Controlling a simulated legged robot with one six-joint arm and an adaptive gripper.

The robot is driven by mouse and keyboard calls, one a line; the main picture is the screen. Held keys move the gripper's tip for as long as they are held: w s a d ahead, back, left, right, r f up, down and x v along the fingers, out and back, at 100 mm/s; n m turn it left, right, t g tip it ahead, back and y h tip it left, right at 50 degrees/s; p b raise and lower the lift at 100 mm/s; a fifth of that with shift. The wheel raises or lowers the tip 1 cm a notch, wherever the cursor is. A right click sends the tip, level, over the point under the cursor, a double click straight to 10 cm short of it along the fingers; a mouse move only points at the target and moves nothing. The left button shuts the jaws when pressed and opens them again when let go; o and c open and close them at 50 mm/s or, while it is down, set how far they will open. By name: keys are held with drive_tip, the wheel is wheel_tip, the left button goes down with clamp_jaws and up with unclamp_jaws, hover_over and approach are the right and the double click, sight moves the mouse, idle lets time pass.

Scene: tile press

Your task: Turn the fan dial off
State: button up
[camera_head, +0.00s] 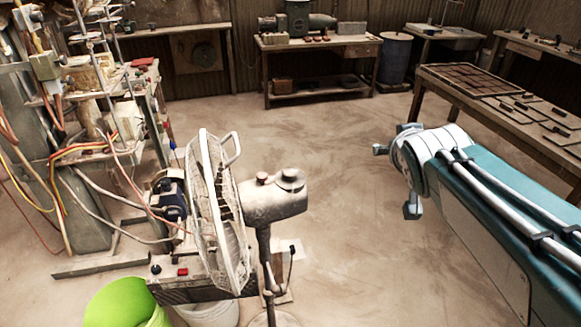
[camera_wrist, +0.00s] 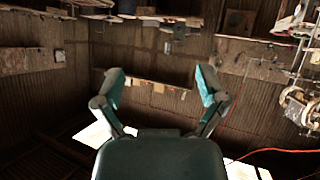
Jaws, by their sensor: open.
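The fan (camera_head: 215,210) stands in the left-centre foreground of the head view, its wire cage seen nearly edge-on and its dusty motor housing to the right. On top of the housing are a small brown knob (camera_head: 262,178) and a round grey cap (camera_head: 291,178). I cannot tell for sure which is the dial, and its setting cannot be read. My gripper (camera_wrist: 160,84) is open and empty in the wrist view, its two fingers wide apart. In the head view my arm is at the right, well apart from the fan. The fan is not recognisable in the wrist view.
A machine frame (camera_head: 90,130) with hoses and wires stands left of the fan. A green bucket (camera_head: 118,304) and a white bucket (camera_head: 212,314) stand below. A worktable (camera_head: 455,100) is at right, a bench (camera_head: 318,50) at the back. The floor between fan and arm is clear.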

drive_tip(key=s+a+f+g, duration=0.1)
drive_tip(key=s+f+g, duration=0.1)
drive_tip(key=s+f, duration=0.5)
drive_tip(key=n+t+y, duration=0.5)
drive_tip(key=t+y, duration=0.1)
drive_tip(key=y, duration=0.4)
approach(294, 179)
drive_tip(key=w, duration=0.1)
drive_tip(key=x, duration=1.1)
drive_tip(key=shift+a+r, duration=0.1)
drive_tip(key=shift+a, duration=0.2)
drive_tip(key=c, duration=1.2)
